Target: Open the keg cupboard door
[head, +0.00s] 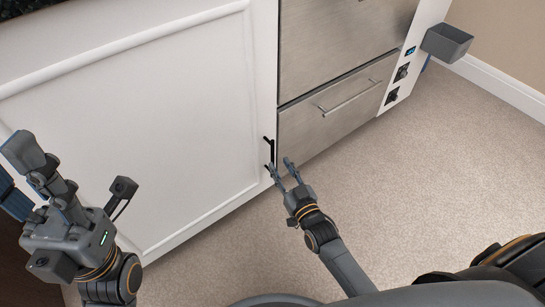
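The white panelled cupboard door (140,120) fills the left and middle of the head view and looks closed, flush with its frame. A small black vertical handle (270,151) sits near its right edge. My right gripper (279,164) is open, its two fingers apart just below and in front of the handle. The left fingertip is close to the handle's lower end; I cannot tell whether they touch. Nothing shows between the fingers. My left gripper (28,158) is at the far left, in front of the door and away from the handle; its fingers overlap in this view.
Stainless steel drawers (345,95) with a bar handle (348,98) stand right of the door. The carpet (420,180) in front and to the right is clear.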

